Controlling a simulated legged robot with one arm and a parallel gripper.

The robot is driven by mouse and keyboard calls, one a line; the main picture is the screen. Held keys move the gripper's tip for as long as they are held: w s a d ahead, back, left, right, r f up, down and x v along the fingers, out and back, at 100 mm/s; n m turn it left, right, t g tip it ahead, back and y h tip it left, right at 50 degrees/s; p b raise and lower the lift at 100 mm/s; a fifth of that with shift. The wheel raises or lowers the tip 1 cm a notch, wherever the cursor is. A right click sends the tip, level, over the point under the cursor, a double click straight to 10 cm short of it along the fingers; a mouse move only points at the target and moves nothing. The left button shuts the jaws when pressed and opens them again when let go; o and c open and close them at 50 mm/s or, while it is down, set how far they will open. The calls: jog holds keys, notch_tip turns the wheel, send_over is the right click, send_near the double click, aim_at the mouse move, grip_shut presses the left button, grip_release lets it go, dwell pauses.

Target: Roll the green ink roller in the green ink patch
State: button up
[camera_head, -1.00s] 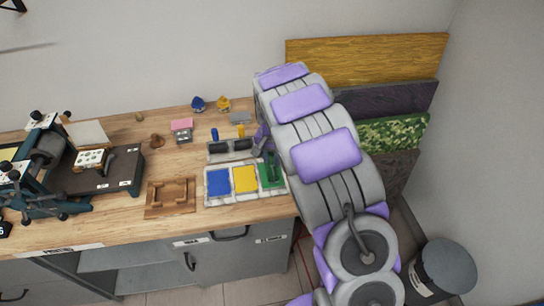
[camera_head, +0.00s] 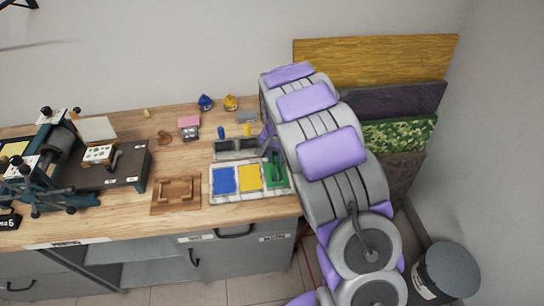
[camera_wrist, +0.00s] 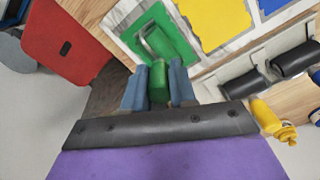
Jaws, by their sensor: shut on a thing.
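My gripper (camera_wrist: 160,88) is shut on the green handle of the green ink roller (camera_wrist: 159,68). In the wrist view the roller's frame and head reach over the green ink patch (camera_wrist: 181,47). I cannot tell whether the roller head touches the ink. In the head view the green ink patch (camera_head: 283,182) is the right one of three on a pale tray, beside the yellow patch (camera_head: 250,178) and the blue patch (camera_head: 223,180). The green roller (camera_head: 273,160) shows there only in part; my arm hides the gripper's tips.
A grey roller rack (camera_wrist: 246,84) with dark rollers stands just behind the tray; a yellow handle (camera_wrist: 272,120) sticks out beside it. A wooden block (camera_head: 176,194) lies left of the tray. A press (camera_head: 50,160) stands further left. Leaning panels (camera_head: 400,100) and a bin (camera_head: 447,272) are at the right.

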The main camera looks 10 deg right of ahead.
jog(key=shift+d, duration=1.15)
jog(key=shift+a+p, duration=0.65)
jog(key=shift+a, duration=1.65)
notch_tip(320, 180, up, 7)
jog(key=p, duration=0.2)
jog(key=shift+p, duration=0.4)
